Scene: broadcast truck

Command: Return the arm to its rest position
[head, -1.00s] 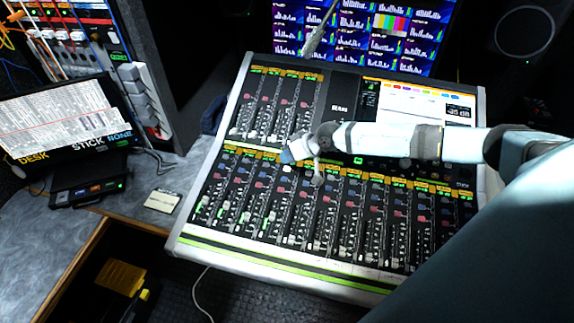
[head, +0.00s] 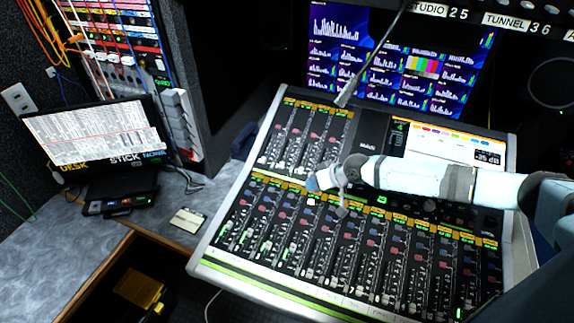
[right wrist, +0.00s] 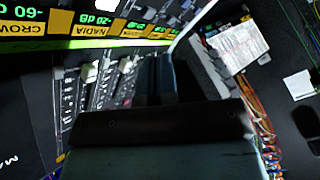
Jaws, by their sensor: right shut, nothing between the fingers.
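My right arm reaches in from the right in the head view, with its white and grey forearm (head: 415,177) over the mixing console (head: 350,190). My right gripper (head: 320,181) is above the left-middle part of the console's faders. It is shut and empty. In the right wrist view the closed dark fingers (right wrist: 156,75) show with console faders and channel labels beyond them. I cannot tell the exact gap between the fingertips and the console surface. My left gripper is not in view.
Monitor screens (head: 395,70) stand behind the console, with a thin microphone-like stalk (head: 350,85) before them. A laptop-like display (head: 95,140) and a patch rack (head: 120,50) stand at left. A small card (head: 188,220) lies on the grey desk. An open drawer (head: 120,270) is at lower left.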

